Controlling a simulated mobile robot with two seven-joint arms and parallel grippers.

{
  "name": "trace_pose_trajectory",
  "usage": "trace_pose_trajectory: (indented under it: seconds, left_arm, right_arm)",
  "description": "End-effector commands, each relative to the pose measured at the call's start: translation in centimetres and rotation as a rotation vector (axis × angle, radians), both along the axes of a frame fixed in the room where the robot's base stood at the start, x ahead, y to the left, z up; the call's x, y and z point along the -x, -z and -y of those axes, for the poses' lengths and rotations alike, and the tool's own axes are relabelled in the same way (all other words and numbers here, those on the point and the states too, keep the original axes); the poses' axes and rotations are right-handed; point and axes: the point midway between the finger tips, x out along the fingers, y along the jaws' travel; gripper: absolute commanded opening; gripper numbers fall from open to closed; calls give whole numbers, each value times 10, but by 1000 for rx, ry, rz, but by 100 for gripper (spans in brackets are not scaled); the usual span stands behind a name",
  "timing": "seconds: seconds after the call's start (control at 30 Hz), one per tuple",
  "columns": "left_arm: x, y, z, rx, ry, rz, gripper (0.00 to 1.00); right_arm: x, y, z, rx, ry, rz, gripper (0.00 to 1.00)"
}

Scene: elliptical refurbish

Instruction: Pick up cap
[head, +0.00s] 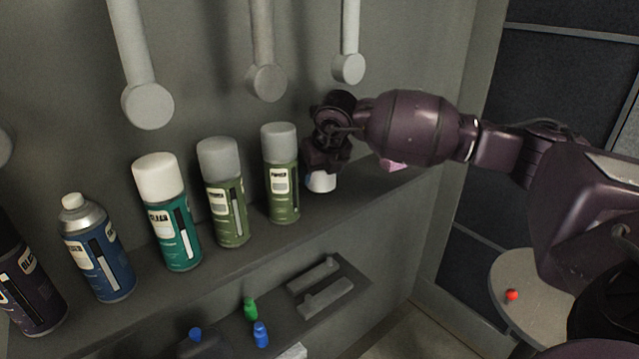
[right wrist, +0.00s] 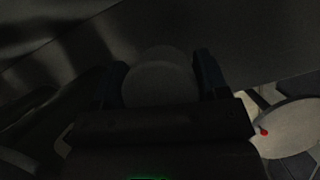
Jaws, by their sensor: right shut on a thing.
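My right gripper (head: 322,166) is over the shelf, just right of the spray cans, and is shut on a cap. The cap (head: 321,183) is whitish and shows below the fingers; the gripper hides its upper part. In the right wrist view the cap (right wrist: 160,82) is a dim rounded shape between the two fingers of the right gripper (right wrist: 162,78). It is close to the shelf surface, and I cannot tell if it touches it. My left gripper is not in view.
Several spray cans stand along the shelf (head: 225,268); the nearest is a green can with a grey cap (head: 281,180). A pink object (head: 393,165) lies behind my right arm. Grey rods hang above. A round table (head: 515,285) with a red item is at lower right.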

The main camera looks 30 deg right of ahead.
Motion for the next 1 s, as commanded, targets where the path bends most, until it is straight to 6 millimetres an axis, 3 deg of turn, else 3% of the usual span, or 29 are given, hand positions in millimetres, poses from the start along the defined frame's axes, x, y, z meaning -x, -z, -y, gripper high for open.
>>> trace_pose_trajectory:
  seconds: [0.6, 0.8, 1.0]
  left_arm:
    - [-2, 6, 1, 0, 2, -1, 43]
    - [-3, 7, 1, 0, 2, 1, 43]
    - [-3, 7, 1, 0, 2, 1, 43]
  right_arm:
    - [132, 3, -14, 4, 0, -4, 49]
    - [162, 2, -18, 2, 1, -3, 49]
    - [177, 2, -21, 1, 0, -2, 49]
